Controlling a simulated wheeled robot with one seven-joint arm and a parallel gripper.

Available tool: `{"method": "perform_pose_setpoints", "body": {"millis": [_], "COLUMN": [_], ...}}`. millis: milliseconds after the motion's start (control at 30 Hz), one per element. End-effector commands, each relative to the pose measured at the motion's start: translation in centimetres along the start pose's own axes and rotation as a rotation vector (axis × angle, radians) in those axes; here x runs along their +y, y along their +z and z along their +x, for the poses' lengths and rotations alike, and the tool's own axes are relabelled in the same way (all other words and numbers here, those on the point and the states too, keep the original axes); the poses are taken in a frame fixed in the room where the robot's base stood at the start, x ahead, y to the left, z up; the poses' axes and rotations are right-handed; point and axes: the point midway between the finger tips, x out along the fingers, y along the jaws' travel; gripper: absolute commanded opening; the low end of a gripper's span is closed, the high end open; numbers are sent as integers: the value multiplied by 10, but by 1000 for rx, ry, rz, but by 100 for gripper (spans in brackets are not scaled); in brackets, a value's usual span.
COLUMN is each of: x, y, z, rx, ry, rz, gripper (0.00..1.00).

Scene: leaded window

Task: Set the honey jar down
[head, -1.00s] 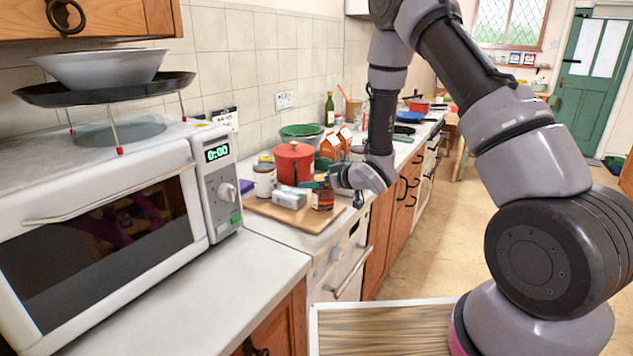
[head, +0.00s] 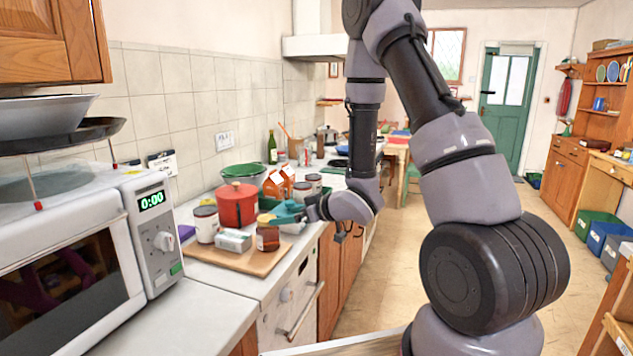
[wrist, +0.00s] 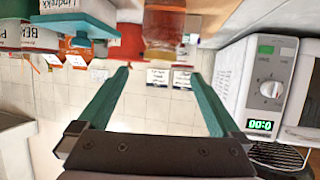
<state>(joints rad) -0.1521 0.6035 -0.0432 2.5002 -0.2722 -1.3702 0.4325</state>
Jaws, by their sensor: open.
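The honey jar (head: 268,236), a small amber jar with a dark label, stands upright on the front right part of a wooden board (head: 240,262) on the counter. My gripper (head: 281,213) is just right of and a little above it in the head view, its teal fingers apart. In the wrist view, which looks upside down, the fingers (wrist: 158,74) are spread with nothing between them. The amber jar (wrist: 165,24) lies beyond the fingertips, apart from them and cut off by the top edge.
Close to the jar on the board are a silvery-grey block (head: 233,240), a red pot (head: 238,205) and a white-labelled tin (head: 206,224). Orange cartons (head: 275,184) and a green bowl (head: 243,174) stand behind. A microwave (head: 160,230) is at the left.

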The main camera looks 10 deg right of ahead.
Motion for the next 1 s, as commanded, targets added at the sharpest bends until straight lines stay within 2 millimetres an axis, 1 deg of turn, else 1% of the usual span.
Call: {"method": "perform_pose_setpoints", "body": {"millis": [67, 167, 267, 300, 367, 400, 467, 500, 533, 567, 600, 667, 700, 767, 800, 867, 900, 1000], "x": [7, 28, 57, 69, 82, 89, 96, 99, 99, 98, 96, 88, 81, 66, 55, 36, 22, -11], "y": [-7, -25, -52, -63, -78, -87, -100, -107, -112, -117, -122, -130, -134, -139, -142, -144, -146, -148], "z": [-3, -14, -38, -52, -75, -91, -116, -134, -148, -161, -179, -206, -224, -249, -265, -287, -300, -326], "rx": [-6, -35, -82, -103, -136, -157, -185, -203, -217, -229, -245, -267, -280, -299, -311, -328, -337, -359], "ry": [25, 104, 229, 282, 359, 405, 468, 506, 531, 555, 581, 613, 629, 643, 646, 642, 635, 604], "rz": [1, 13, 48, 71, 113, 143, 197, 236, 267, 299, 345, 415, 464, 538, 589, 662, 706, 802], "gripper": [100, 100, 100, 100, 100, 100, 100, 100, 100, 100, 100, 100, 100, 100, 100, 100, 100, 100]}}
